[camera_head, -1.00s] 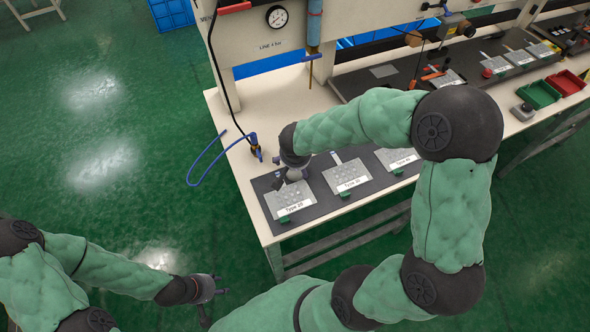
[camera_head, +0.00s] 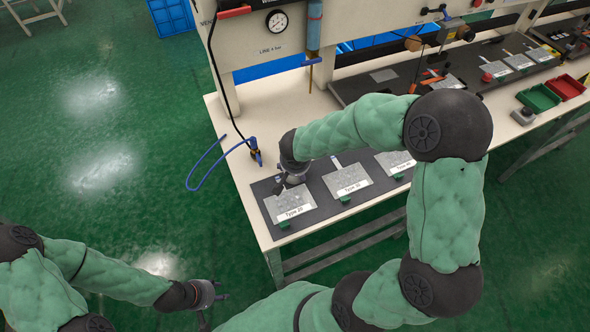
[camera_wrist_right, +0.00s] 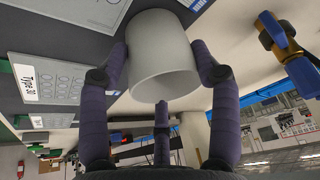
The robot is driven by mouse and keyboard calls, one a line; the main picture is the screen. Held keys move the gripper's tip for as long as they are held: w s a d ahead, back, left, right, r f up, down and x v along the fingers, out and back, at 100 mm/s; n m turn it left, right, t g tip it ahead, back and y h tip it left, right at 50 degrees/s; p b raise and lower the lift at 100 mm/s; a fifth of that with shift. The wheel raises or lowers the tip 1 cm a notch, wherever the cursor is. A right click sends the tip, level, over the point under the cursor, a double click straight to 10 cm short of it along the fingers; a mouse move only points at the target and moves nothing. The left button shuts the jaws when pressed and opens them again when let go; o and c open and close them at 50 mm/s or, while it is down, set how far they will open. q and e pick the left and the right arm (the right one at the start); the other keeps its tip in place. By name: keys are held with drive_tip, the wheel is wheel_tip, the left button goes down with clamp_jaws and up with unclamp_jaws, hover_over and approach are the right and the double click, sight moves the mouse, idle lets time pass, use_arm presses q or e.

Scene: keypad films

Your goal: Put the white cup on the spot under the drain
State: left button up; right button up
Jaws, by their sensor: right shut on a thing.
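In the right wrist view the white cup (camera_wrist_right: 160,58) is between the fingers of my right gripper (camera_wrist_right: 161,62), which is shut on it. The cup is tilted in that view, its open rim towards the camera. In the head view my right gripper (camera_head: 284,183) is over the dark mat near the table's front left corner; the cup cannot be made out there. The drain (camera_head: 310,76) is a thin brownish tube below a blue cylinder (camera_head: 314,22), above the bare table top behind my gripper. My left gripper (camera_head: 218,292) seems open and empty, low over the floor.
Labelled keypad plates (camera_head: 289,203) lie on the dark mat (camera_head: 314,184). A blue hose tool (camera_head: 254,152) stands left of my right gripper. A gauge (camera_head: 277,20) is on the back panel. The table top (camera_head: 275,104) under the drain is clear.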

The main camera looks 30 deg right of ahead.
drive_tip(key=shift+r, duration=0.4)
drive_tip(key=v, duration=0.1)
drive_tip(key=p+v, duration=0.1)
drive_tip(key=v, duration=0.1)
drive_tip(key=shift+w+d+r, duration=0.15)
drive_tip(key=shift+w+r, duration=0.05)
drive_tip(key=shift+w, duration=0.05)
drive_tip(key=s+a+r+p, duration=0.3)
drive_tip(key=s+a+r, duration=0.4)
drive_tip(key=s+r, duration=0.2)
drive_tip(key=shift+s, duration=1.2)
drive_tip(key=shift+a, duration=0.1)
